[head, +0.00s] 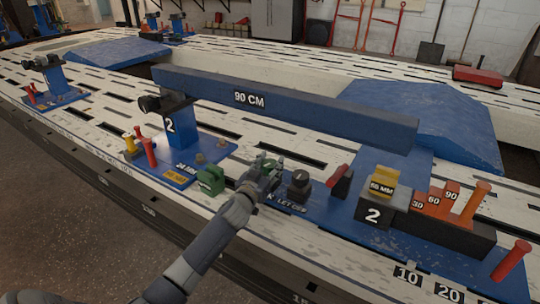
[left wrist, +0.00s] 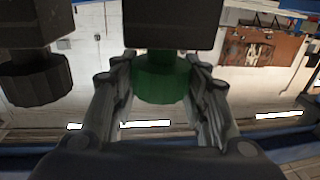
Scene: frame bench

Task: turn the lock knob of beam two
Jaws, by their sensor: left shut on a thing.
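Beam two is a long blue bar (head: 285,105) marked 90 CM, lying level across two blue stands marked 2. My left gripper (head: 268,174) reaches in from the front and is shut on a green knob (head: 269,163), mostly hidden by the fingers in the head view. In the left wrist view the green knob (left wrist: 162,80) sits between the two fingers (left wrist: 162,95). A black knob (head: 298,186) stands just right of the gripper in the head view; a dark knob (left wrist: 36,80) shows at left in the wrist view. My right gripper is not in view.
A green block (head: 211,180) stands left of the gripper. Red and yellow pegs (head: 150,152) stand farther left. A red lever (head: 339,180), a yellow 65 MM block (head: 383,183) and orange numbered blocks (head: 436,205) are to the right. The beam passes behind the gripper.

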